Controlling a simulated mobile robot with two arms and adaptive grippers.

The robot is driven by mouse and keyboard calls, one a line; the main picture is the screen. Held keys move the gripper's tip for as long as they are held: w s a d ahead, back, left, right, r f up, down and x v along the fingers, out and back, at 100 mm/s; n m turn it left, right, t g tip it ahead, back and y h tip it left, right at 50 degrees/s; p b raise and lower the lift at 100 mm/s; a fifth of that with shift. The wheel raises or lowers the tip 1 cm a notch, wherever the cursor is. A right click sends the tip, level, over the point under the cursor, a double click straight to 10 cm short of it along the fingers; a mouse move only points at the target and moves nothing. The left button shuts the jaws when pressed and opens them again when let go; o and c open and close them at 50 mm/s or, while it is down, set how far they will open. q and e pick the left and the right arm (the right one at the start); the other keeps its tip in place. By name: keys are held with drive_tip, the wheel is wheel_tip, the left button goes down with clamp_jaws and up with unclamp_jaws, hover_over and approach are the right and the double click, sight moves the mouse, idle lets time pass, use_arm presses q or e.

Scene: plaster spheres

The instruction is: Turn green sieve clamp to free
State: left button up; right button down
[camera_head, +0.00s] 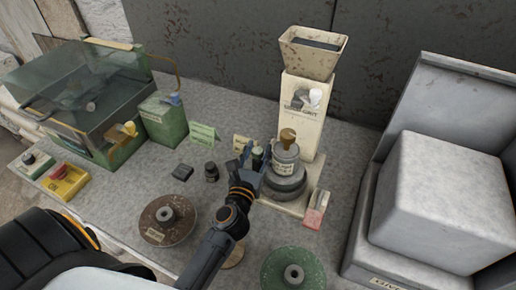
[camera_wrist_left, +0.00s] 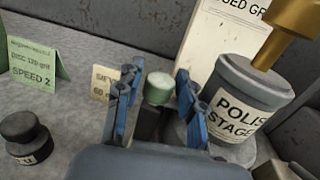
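The green sieve clamp appears as a small pale green round knob (camera_wrist_left: 158,88) in the left wrist view. It stands beside the grey pot labelled "POLIS... STAGE" (camera_wrist_left: 238,105). My left gripper (camera_wrist_left: 157,105) is open, its blue-padded fingers on either side of the knob with visible gaps. The knob shows between and a little beyond the fingers, and I cannot tell its exact turn position. In the head view my left gripper (camera_head: 247,165) reaches in just left of the grey pot (camera_head: 286,160), and the knob is mostly hidden there. My right gripper is not in view.
A cream hopper machine (camera_head: 302,110) stands behind the pot. A brown disc (camera_head: 150,228), a green disc (camera_head: 275,272), a small black weight (camera_head: 211,172) and paper cards (camera_head: 203,137) lie around. A large grey block (camera_head: 445,200) fills the right.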

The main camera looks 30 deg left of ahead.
use_arm(q)
drive_tip(key=shift+w, duration=0.15)
clamp_jaws()
drive_tip(key=shift+m+h+p, duration=0.5)
drive_tip(key=shift+m+h, duration=0.1)
drive_tip(key=shift+h, duration=0.2)
